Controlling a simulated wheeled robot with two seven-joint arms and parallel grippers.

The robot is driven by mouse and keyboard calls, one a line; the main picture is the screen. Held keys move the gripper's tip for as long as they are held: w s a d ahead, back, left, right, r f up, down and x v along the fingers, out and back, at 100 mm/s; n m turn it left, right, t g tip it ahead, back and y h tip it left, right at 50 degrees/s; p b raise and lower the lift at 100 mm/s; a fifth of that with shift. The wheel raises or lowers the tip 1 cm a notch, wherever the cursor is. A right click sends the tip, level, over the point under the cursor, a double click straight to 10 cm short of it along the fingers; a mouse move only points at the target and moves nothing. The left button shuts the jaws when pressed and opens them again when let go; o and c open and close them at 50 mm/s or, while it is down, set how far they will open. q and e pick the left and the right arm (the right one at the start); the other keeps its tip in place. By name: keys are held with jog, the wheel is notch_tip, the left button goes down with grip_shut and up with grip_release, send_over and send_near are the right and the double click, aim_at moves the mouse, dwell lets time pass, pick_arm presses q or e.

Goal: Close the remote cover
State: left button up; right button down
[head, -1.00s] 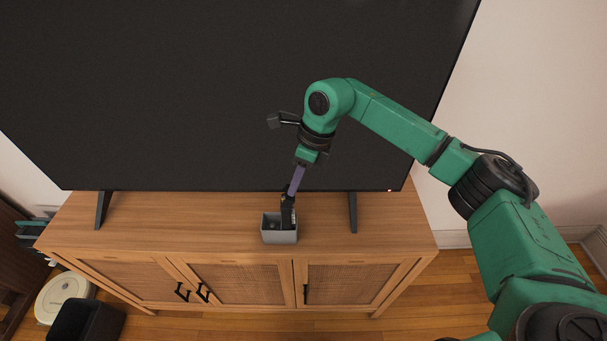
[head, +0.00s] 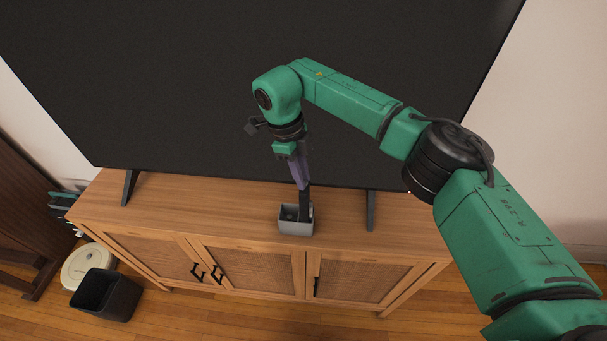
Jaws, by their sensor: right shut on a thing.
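A small grey open-topped box (head: 296,227) stands on the wooden cabinet top, in front of the television. My right gripper (head: 305,209) points down into the right part of the box from above. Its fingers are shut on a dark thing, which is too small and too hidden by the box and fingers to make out. I cannot tell a remote or its cover apart here. My left gripper is not in view.
The large television (head: 250,90) stands right behind the box, with its feet on the cabinet (head: 200,205). The cabinet top is clear on both sides of the box. A black bin (head: 106,296) and a round pale device (head: 88,266) are on the floor at left.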

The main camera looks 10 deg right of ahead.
jog(key=shift+f, duration=0.1)
jog(key=c, duration=0.8)
grip_release()
jog(key=v, duration=1.4)
jog(key=shift+r, duration=0.3)
jog(key=shift+w, duration=0.1)
